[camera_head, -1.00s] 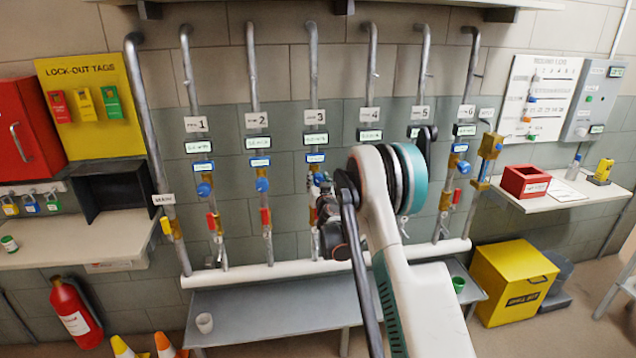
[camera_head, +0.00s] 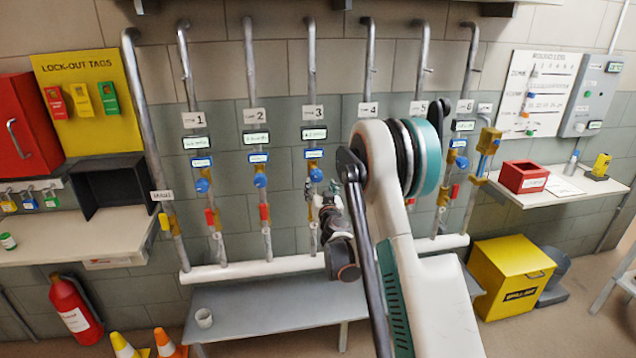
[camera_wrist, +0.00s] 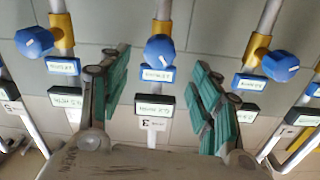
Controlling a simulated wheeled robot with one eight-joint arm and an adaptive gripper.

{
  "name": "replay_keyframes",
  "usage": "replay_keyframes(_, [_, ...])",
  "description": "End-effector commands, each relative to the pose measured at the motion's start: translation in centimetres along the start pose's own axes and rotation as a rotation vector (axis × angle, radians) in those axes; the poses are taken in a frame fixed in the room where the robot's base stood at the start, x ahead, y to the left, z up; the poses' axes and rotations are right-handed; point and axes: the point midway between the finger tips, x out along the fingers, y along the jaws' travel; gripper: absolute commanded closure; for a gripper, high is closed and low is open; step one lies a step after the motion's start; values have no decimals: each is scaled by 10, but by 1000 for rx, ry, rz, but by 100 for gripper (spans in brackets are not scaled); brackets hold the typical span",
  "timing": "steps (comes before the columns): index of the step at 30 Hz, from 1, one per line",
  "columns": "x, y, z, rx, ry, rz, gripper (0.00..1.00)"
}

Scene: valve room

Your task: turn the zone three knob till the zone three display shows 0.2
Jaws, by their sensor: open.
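The zone three knob (camera_head: 316,175) is a blue round knob on the pipe under the plate marked 3 (camera_head: 313,113). The zone three display (camera_head: 314,134) is a small dark-framed screen above it; its digits are too small to read. My gripper (camera_head: 322,193) is just below the knob in the head view. The wrist view is upside down and shows the knob (camera_wrist: 159,50) between the spread green fingers of my open gripper (camera_wrist: 162,62), not touching them. The display (camera_wrist: 154,107) there is also unreadable. How far the fingertips are from the knob in depth I cannot tell.
The zone two knob (camera_head: 260,180) and zone one knob (camera_head: 202,186) are to the left on parallel pipes. My arm hides much of the zone four pipe. A white horizontal pipe (camera_head: 250,268) and a grey bench (camera_head: 265,305) are below.

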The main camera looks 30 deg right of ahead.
Motion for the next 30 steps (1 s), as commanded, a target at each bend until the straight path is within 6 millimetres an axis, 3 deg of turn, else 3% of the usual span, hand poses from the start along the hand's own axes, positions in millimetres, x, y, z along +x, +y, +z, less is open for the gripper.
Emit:
replay_keyframes(3, [-18, 0, 0, -1, 0, 0, 42])
replay_keyframes(8, [-30, 0, 0, -1, 0, 0, 42])
replay_keyframes(25, [-32, -1, -1, -1, 0, -2, 42])
replay_keyframes(30, [-38, -21, -24, -6, 2, -46, 42])
